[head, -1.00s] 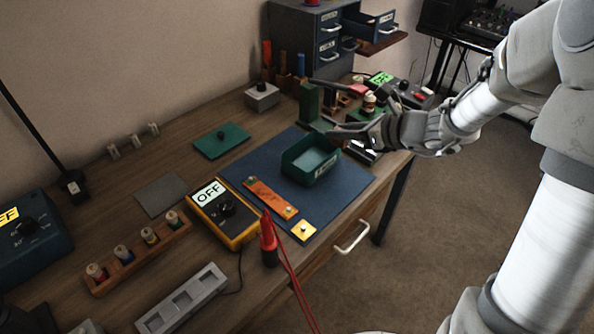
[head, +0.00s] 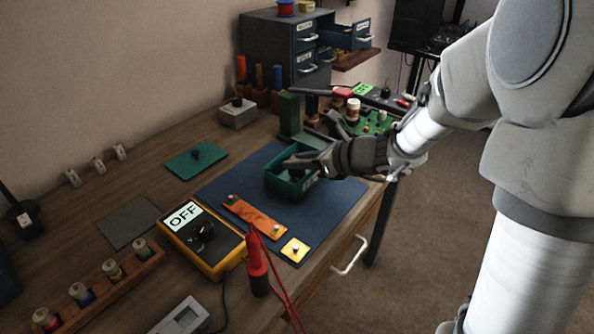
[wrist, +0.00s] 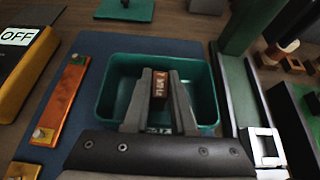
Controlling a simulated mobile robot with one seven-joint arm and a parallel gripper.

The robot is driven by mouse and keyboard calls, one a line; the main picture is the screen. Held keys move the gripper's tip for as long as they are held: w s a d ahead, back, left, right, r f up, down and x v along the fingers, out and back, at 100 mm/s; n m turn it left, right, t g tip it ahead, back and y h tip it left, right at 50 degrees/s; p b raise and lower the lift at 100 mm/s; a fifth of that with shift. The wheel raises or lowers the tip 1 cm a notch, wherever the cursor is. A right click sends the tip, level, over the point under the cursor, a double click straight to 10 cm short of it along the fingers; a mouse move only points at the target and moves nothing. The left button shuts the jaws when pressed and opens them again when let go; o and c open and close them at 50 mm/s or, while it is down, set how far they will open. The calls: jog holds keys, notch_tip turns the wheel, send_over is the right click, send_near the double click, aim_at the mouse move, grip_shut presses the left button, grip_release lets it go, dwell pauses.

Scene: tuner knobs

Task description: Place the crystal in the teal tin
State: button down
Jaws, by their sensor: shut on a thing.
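The teal tin (head: 282,187) is an open, deep rectangular box standing on the blue mat. In the wrist view its rim (wrist: 212,92) surrounds my fingertips. My gripper (head: 297,164) is over the tin's opening, with its fingers pointing down into it. The wrist view shows the crystal between the two fingertips (wrist: 160,98), within the tin's outline. I cannot tell whether it touches the tin's floor. In the head view my fingers hide the crystal.
A teal lid with a dark knob (head: 197,160) lies left of the blue mat (head: 330,212). An orange strip (head: 253,219) and a yellow meter reading OFF (head: 203,240) are in front. A green upright stand (head: 290,115) and a green circuit board (head: 372,124) stand close behind.

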jog(key=shift+f, duration=0.4)
jog(key=shift+f, duration=0.15)
jog(key=c, duration=0.7)
grip_release()
jog(key=shift+c, duration=0.2)
